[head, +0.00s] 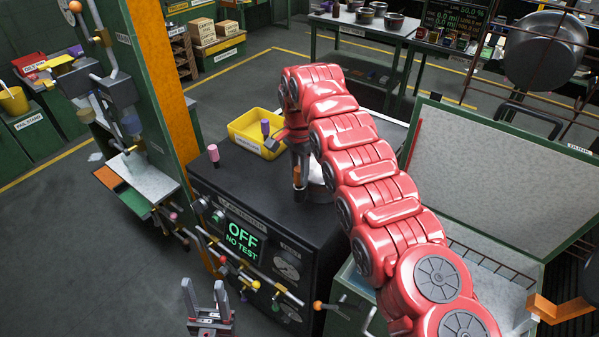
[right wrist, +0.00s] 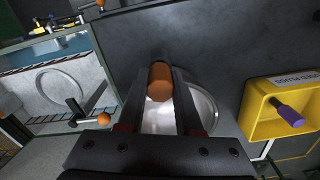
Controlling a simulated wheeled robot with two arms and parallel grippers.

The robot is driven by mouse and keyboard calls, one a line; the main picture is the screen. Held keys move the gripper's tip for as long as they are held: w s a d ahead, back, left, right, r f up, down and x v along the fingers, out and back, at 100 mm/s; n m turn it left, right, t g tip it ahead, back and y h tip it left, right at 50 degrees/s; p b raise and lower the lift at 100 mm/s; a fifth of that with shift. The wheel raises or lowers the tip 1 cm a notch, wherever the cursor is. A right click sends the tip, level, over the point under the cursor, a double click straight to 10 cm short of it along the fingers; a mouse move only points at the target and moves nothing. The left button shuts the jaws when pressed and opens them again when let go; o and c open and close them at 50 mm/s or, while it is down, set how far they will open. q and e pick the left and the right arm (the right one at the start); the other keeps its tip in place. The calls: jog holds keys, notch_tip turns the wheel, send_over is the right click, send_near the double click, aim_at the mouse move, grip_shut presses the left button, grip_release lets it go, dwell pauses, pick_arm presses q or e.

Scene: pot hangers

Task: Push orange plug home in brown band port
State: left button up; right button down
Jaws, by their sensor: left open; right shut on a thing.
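The orange plug (head: 297,174) is held upright in my right gripper (head: 299,168), over the black test bench top (head: 240,180). In the right wrist view the plug's orange end (right wrist: 160,82) sits between the two dark fingers, in front of a round pale metal dish (right wrist: 205,105). I cannot tell whether the plug touches the bench. My left gripper (head: 208,300) is open and empty at the bottom of the head view, in front of the bench. I cannot make out a brown band on any port; the plug's lower end is hidden.
A yellow bin (head: 250,140) stands at the back of the bench, with a purple-ended plug (head: 265,129) at it. A pink-topped plug (head: 213,153) stands on the bench's left. The panel (head: 243,236) reads "OFF NO TEST". Pipes with coloured knobs run along the front. An open green case (head: 480,180) stands right.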

jog(key=shift+f+b, duration=0.3)
jog(key=shift+f, duration=0.1)
jog(key=c, duration=0.5)
grip_release()
jog(key=shift+r, duration=0.1)
jog(key=shift+r+p, duration=0.3)
jog(key=shift+r, duration=0.15)
notch_tip(320, 180, up, 16)
jog(key=p, duration=1.4)
jog(key=shift+r+p, duration=0.25)
jog(key=shift+p, duration=0.15)
jog(key=shift+s+f, duration=0.1)
